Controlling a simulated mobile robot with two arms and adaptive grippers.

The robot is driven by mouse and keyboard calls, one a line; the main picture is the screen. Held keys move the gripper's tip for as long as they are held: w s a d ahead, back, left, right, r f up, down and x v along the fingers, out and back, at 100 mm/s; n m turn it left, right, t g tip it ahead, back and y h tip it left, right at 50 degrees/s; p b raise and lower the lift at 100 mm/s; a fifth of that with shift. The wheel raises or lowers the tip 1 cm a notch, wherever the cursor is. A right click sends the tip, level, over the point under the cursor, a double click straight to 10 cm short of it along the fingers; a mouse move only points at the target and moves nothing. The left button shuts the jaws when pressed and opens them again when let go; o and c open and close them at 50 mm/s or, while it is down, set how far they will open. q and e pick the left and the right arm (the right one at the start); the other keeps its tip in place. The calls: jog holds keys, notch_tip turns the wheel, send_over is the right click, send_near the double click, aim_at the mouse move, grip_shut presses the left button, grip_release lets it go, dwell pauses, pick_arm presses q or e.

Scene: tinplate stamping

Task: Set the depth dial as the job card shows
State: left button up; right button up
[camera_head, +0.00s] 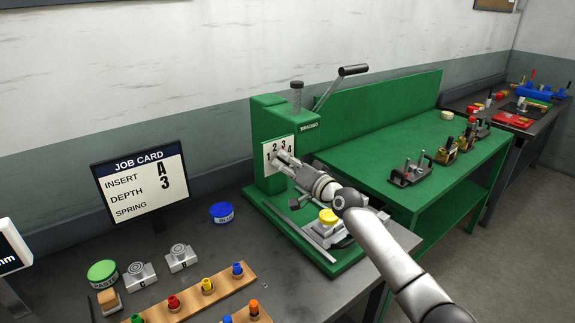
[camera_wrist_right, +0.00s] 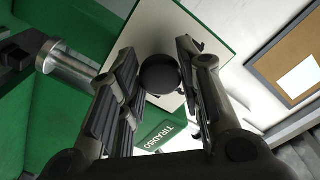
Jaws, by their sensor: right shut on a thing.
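The job card (camera_head: 140,182) stands at the left and reads insert A, depth 3, with no value visible beside spring. The green press (camera_head: 268,122) carries a white dial plate (camera_head: 270,150) with the numbers 2, 3 and 4 showing. My right gripper (camera_head: 281,160) is at this plate and hides part of it. In the right wrist view, the round black dial knob (camera_wrist_right: 160,74) sits between the fingers of my right gripper (camera_wrist_right: 163,84), which is shut on it. I cannot see where the dial points. My left gripper is not in view.
The press has a lever (camera_head: 340,78) at its top. A yellow-topped part (camera_head: 328,216) lies on its base below my arm. Stamp blocks (camera_head: 178,258), a green lid (camera_head: 102,272), a blue lid (camera_head: 221,212) and a wooden peg rack (camera_head: 190,300) stand on the grey bench.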

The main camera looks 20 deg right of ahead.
jog(key=shift+m, duration=0.3)
jog(key=o, duration=1)
jog(key=shift+s, duration=0.1)
jog(key=v, duration=1.2)
